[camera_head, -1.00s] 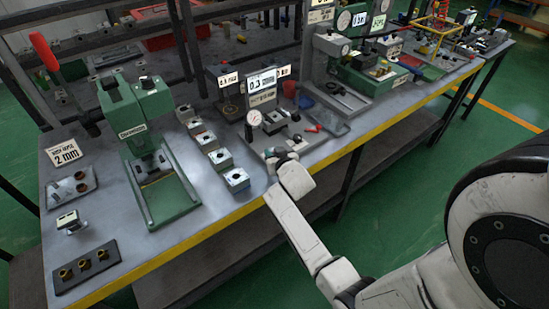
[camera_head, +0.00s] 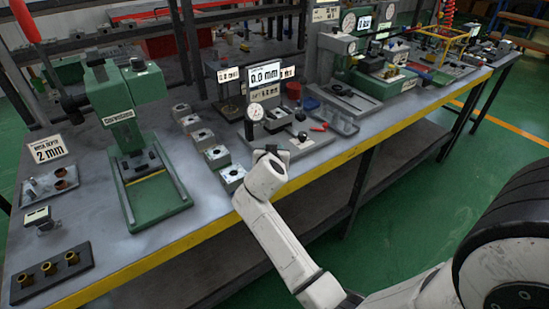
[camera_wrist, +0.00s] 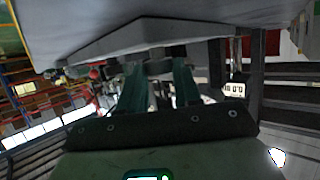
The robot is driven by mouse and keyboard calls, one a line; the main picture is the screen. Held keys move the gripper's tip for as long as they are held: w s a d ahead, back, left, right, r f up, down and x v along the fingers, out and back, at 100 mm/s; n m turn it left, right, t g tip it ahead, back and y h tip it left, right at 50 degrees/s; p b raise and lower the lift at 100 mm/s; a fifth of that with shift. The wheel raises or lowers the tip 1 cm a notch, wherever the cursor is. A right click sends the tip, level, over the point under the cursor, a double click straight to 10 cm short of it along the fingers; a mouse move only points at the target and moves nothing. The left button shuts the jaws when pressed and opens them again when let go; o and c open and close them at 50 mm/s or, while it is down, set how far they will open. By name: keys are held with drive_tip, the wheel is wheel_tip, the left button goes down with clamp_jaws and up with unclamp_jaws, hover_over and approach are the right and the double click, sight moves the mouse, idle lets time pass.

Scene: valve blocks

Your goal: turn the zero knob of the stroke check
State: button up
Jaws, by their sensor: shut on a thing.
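The stroke check stands near the front edge of the bench, with a grey base plate (camera_head: 312,145), a round white dial gauge (camera_head: 255,111) and a display (camera_head: 265,76) that reads 0.0 mm. My gripper (camera_head: 264,153) is at the front of this base, mostly hidden by my own wrist. In the wrist view its two green fingers (camera_wrist: 158,78) are closed around a small dark part at the plate's edge, which looks like the zero knob. The knob is largely hidden between the fingers and too dark to show its angle.
A row of grey valve blocks (camera_head: 217,156) stands just left of the stroke check. A green press (camera_head: 145,160) is farther left. A grey tray with a red-handled tool (camera_head: 319,128) lies to the right. The bench's yellow front edge (camera_head: 325,162) is close to my arm.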

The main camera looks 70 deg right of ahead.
drive_tip(key=shift+w+m+g+b, duration=0.1)
drive_tip(key=shift+m+g+b, duration=0.2)
drive_tip(key=shift+b, duration=0.1)
drive_tip(key=o, duration=1)
drive_tip(key=shift+o, duration=0.2)
drive_tip(key=shift+a, duration=0.1)
drive_tip(key=v, duration=1)
drive_tip(key=shift+a+r, duration=0.1)
drive_tip(key=shift+a, duration=0.25)
